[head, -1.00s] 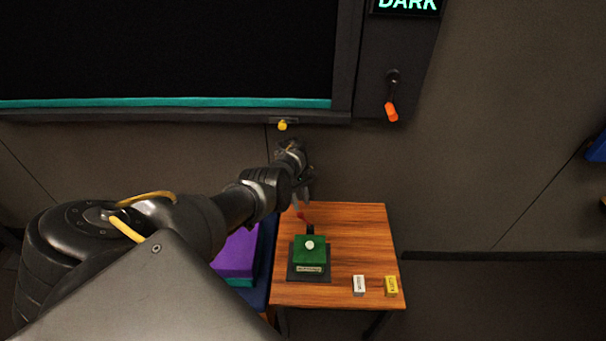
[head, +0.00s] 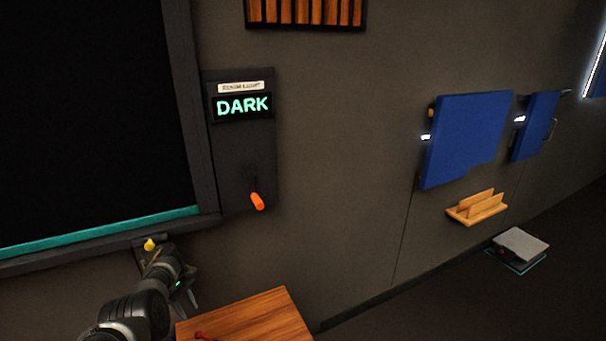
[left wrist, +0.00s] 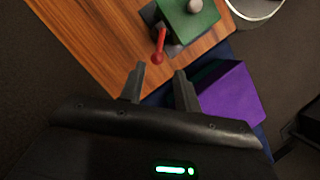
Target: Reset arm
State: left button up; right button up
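My left gripper (head: 188,290) is at the lower left of the head view, beside the wooden table and below the dark screen. In the left wrist view its two fingers (left wrist: 158,88) stand apart with nothing between them. Beyond the fingertips are a red ball-ended lever (left wrist: 158,50) and a green box (left wrist: 187,18) with a pale ball on top, on the wooden table (left wrist: 95,35). In the head view only a corner of the table (head: 260,318) shows, with a bit of red at the bottom edge. My right gripper is not in view.
A wall panel reads DARK (head: 242,106) above an orange-handled lever (head: 257,201). A yellow knob (head: 150,245) sits under the screen, close to my left arm. Blue panels (head: 465,140) and a wooden wall holder (head: 478,207) are at right. A purple block (left wrist: 230,95) is beside the table.

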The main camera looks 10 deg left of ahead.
pick_arm(q)
jog(key=s+a+f+m+y, duration=0.3)
jog(key=s+f, duration=0.3)
jog(key=s+d+f+m+t+y, duration=0.2)
jog(key=s+d+m+y, duration=0.1)
jog(key=s+d+m, duration=0.4)
jog(key=s+d+r+m+t+h, duration=0.15)
jog(key=s+d+r+m, duration=0.3)
jog(key=s+d, duration=0.5)
jog(key=s+d+r+m+t+h, duration=0.15)
jog(key=s+d+r+m, duration=0.35)
jog(key=s+d, duration=0.5)
notch_tip(320, 180, down, 24)
jog(key=s+a+n+g+y, duration=0.1)
jog(key=s, duration=0.1)
jog(key=s+a+f+g, duration=0.1)
jog(key=s+a+f, duration=0.2)
jog(key=s+f, duration=1.3)
jog(key=shift+s+f, duration=0.35)
